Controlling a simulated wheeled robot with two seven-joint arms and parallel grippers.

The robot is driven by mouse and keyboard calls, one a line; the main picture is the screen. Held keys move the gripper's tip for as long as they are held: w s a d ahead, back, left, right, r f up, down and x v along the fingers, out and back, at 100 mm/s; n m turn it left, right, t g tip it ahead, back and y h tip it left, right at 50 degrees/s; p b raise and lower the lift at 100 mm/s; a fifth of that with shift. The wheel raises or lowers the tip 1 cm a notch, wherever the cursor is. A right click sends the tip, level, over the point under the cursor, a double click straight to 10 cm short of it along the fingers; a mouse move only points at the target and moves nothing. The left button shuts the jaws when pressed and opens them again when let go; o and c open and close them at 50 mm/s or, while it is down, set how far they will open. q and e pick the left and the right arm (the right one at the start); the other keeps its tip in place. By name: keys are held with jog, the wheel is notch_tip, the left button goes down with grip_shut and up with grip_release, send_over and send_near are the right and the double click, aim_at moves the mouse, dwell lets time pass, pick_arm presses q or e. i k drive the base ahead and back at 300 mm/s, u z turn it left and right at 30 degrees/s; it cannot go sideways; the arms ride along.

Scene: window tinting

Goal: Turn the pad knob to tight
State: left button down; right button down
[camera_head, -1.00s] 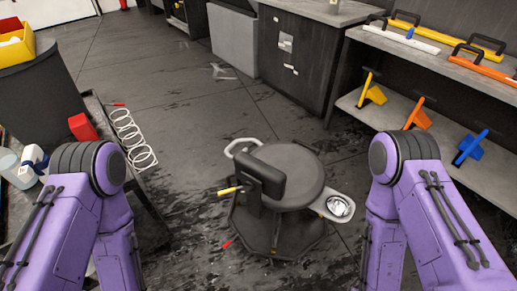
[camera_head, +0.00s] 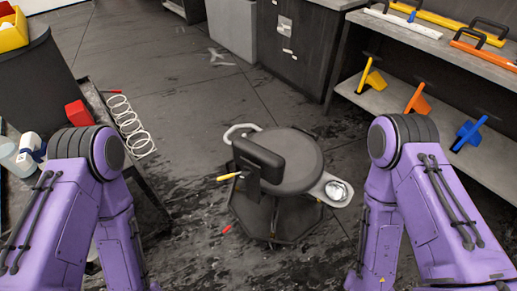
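A dark rolling stool (camera_head: 300,160) stands on the floor between my two arms, with a round seat and a wide base. A black pad (camera_head: 258,157) rises at its left side on a bracket. A yellow-tipped lever or knob (camera_head: 229,177) sticks out to the left below the pad; I cannot tell whether it is tight. A red-tipped part (camera_head: 227,229) shows low, near the base. Both purple arms come in from the bottom corners, but neither gripper is in view.
A bench with a red block (camera_head: 78,114) and white coil (camera_head: 131,125) is at left. Shelves (camera_head: 425,117) with squeegee-like tools stand at right. Floor behind the stool is open.

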aim_at(248, 172)
jog(key=u, duration=1.35)
jog(key=k, duration=0.85)
jog(key=z, duration=1.3)
jog(key=i, duration=0.5)
